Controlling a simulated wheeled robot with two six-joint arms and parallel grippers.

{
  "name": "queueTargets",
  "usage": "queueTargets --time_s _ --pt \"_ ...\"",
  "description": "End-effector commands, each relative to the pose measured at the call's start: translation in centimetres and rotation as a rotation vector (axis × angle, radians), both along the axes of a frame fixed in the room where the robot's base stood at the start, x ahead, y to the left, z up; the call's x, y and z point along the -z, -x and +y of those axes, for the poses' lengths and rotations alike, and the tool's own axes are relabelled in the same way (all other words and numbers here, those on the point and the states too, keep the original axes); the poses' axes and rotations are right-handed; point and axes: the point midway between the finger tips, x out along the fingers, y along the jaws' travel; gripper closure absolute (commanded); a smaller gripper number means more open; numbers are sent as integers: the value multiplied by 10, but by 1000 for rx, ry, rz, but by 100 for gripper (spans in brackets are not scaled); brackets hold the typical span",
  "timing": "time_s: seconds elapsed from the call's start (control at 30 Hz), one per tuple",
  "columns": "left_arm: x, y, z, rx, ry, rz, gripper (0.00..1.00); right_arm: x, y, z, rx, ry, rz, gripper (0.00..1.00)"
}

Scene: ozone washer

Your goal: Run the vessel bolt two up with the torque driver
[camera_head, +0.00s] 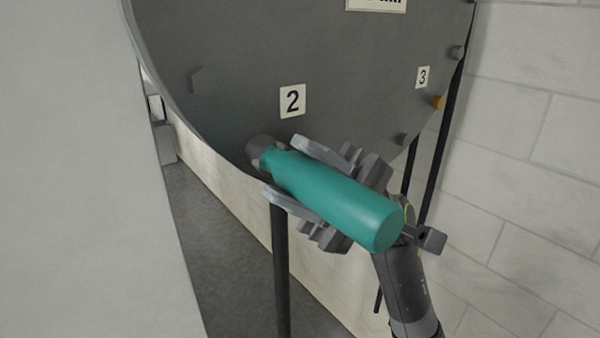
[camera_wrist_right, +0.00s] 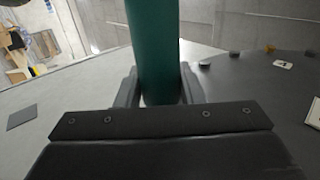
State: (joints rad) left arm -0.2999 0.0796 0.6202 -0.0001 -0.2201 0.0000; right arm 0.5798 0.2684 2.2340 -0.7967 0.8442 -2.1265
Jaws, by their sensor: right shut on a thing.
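The teal torque driver (camera_head: 335,198) is held in my right gripper (camera_head: 285,168), with its grey nose against the dark vessel plate (camera_head: 225,50) just below the label 2 (camera_head: 292,101). The nose covers that spot, so bolt two itself is hidden. In the right wrist view the driver (camera_wrist_right: 155,45) stands between the two fingers of my right gripper (camera_wrist_right: 157,90). Whether the nose is seated on the bolt cannot be told. My left gripper is in neither view.
A label 3 (camera_head: 423,77) and an orange bolt head (camera_head: 438,102) are at the plate's right side. A grey bolt head (camera_head: 203,80) is at its left. Dark legs (camera_head: 281,270) stand below the vessel. A pale panel (camera_head: 75,180) fills the left, and a block wall (camera_head: 540,150) the right.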

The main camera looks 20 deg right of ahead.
Motion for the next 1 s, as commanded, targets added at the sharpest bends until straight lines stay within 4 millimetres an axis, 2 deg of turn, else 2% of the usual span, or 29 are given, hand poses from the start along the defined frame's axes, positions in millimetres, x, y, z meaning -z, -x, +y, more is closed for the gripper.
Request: queueTargets --time_s 1.0 --pt "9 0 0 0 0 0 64 0 48 -17 -4 2 -3 100"
